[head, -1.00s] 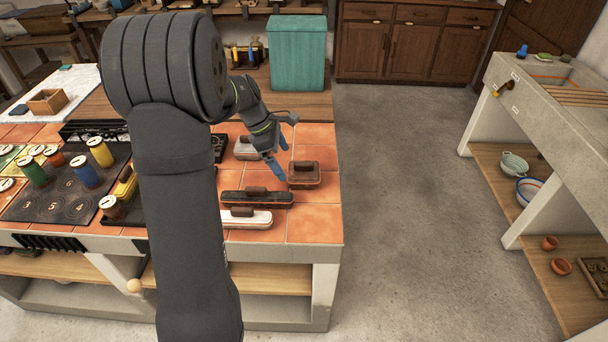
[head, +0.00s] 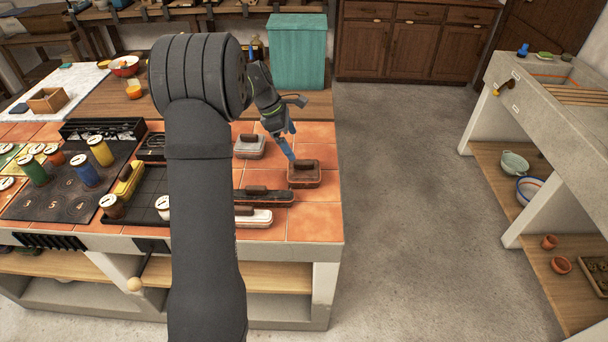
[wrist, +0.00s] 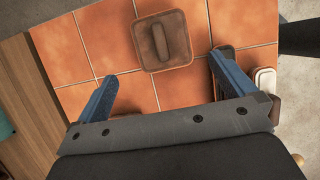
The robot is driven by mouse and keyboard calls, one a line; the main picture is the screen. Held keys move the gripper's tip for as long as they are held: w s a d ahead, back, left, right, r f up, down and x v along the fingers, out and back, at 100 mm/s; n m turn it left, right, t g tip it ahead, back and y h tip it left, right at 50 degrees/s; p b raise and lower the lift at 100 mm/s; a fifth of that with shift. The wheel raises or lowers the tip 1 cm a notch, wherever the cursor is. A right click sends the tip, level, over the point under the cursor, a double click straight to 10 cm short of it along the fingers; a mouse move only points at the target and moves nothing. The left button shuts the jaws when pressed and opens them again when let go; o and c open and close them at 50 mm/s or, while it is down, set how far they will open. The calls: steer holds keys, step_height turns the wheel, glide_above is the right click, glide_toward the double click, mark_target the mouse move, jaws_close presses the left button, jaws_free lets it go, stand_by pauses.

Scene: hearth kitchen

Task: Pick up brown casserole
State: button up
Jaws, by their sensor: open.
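The brown casserole (head: 304,174) is a small rectangular dish with a raised dark handle on its lid. It sits on the orange tiles near the right edge of the counter. In the wrist view the casserole (wrist: 161,41) lies ahead of the fingertips, near the top middle. My gripper (head: 291,146) has blue fingers and hangs just behind and left of the casserole in the head view. In the wrist view my gripper (wrist: 164,72) is open, its fingers wide apart with only tile between them. I see no contact with the casserole.
A grey-lidded dish (head: 249,146) stands left of the casserole. A long dark dish (head: 265,196) and a white dish (head: 255,218) lie in front of it. Bare tile (head: 316,223) lies at the front right.

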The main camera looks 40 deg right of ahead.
mark_target(301, 161)
steer(key=x, duration=0.6)
steer(key=shift+s+d+f, duration=0.1)
steer(key=shift+s+f, duration=0.05)
steer(key=shift+f, duration=0.15)
steer(key=shift+a+x, duration=0.2)
steer(key=shift+x, duration=2.5)
steer(key=c, duration=0.9)
